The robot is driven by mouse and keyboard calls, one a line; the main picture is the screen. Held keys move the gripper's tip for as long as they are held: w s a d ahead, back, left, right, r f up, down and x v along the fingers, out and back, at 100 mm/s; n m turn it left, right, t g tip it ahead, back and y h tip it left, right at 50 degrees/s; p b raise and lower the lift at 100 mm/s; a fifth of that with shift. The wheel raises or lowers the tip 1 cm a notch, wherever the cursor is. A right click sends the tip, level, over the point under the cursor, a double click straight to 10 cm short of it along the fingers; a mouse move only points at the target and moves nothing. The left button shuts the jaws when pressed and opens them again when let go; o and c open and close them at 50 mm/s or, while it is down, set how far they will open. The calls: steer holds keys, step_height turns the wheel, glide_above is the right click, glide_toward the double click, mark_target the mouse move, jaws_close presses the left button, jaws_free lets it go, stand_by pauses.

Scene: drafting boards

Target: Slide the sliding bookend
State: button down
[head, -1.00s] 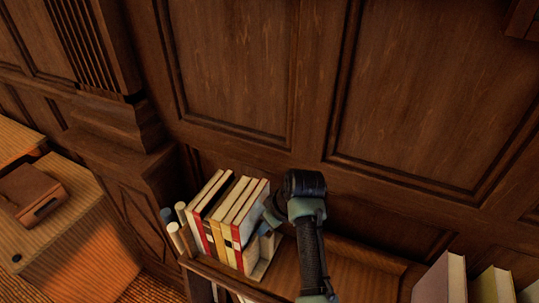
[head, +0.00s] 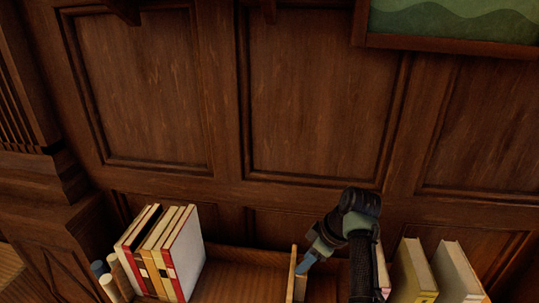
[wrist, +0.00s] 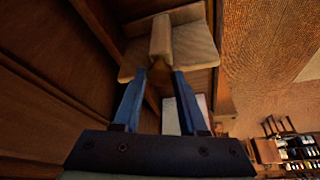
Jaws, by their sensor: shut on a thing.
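The sliding bookend (head: 291,277) is a light wooden upright piece on the shelf, standing apart from the row of books on its left. My gripper (head: 303,264) reaches down to it from the right, with blue fingers at its right side. In the wrist view, the bookend (wrist: 163,36) shows a raised middle fin with wider parts to both sides. My gripper (wrist: 162,73) is shut on that fin. The fingers and my arm hide part of the bookend's right side in the head view.
Several upright books (head: 165,252) stand at the shelf's left end, beside rolled tubes (head: 112,281). The wooden shelf (head: 243,262) is bare between these books and the bookend. More books (head: 412,272) stand to the right, behind and beyond my arm. A panelled wall backs the shelf.

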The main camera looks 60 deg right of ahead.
steer(key=s+d, duration=0.3)
steer(key=s, duration=0.5)
steer(key=shift+d, duration=0.15)
steer(key=shift+c, duration=2.3)
jaws_free()
steer(key=p+v, duration=0.3)
steer(key=v, duration=1)
steer(key=shift+w+f, duration=0.1)
